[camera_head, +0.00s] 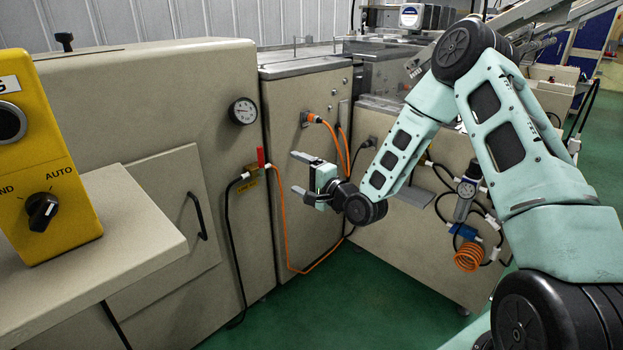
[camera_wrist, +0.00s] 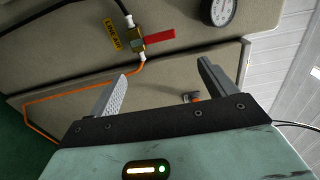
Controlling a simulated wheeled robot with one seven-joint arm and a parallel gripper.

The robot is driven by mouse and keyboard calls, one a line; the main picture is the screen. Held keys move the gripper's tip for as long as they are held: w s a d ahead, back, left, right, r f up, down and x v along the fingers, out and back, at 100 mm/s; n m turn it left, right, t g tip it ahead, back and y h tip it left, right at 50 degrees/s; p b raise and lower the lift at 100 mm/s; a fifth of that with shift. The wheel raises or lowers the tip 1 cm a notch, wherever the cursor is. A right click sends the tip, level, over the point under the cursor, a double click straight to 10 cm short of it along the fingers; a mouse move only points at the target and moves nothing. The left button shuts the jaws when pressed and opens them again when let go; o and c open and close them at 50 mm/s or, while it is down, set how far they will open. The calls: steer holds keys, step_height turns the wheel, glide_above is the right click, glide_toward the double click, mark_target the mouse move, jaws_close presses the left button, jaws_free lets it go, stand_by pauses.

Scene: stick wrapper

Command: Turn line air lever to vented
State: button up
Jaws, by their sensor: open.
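The line air lever (camera_head: 261,157) is a small red handle on a brass valve (camera_head: 252,171) on the side of the beige machine. It stands upright in the head view, and a yellow label sits just below the valve. In the wrist view the red lever (camera_wrist: 160,36) extends from the brass valve (camera_wrist: 137,40) beside the yellow "LINE AIR" label (camera_wrist: 112,35). My gripper (camera_head: 294,172) is open and empty, to the right of the lever and apart from it. In the wrist view its fingers (camera_wrist: 160,84) are spread, with the lever beyond them.
A black hose (camera_head: 229,220) and an orange hose (camera_head: 283,220) run from the valve. A pressure gauge (camera_head: 243,111) is above it. Orange cables (camera_head: 335,130) hang from the cabinet behind my gripper. A yellow control box (camera_head: 45,160) stands at the left. Green floor lies below.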

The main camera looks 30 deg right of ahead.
steer(key=shift+v, duration=2.2)
steer(key=shift+a, duration=0.15)
steer(key=s+a+n+g, duration=0.4)
steer(key=a+n+g, duration=0.15)
steer(key=a, duration=0.25)
steer(key=s+a+n+g, duration=0.4)
steer(key=s+a+n, duration=0.15)
steer(key=a, duration=0.25)
steer(key=s+a+r+n+g+h, duration=0.1)
steer(key=s+r+n+g+h, duration=0.2)
steer(key=s, duration=0.6)
steer(key=s+a+r+n+g, duration=0.15)
steer(key=s+n, duration=0.35)
steer(key=s, duration=0.5)
steer(key=s+r+n+g+h, duration=0.2)
steer(key=s+r+n+g, duration=0.15)
steer(key=s, duration=0.55)
step_height(320, 180, up, 21)
steer(key=p, duration=2.2)
steer(key=shift+w+p, duration=0.3)
steer(key=shift+p, duration=0.05)
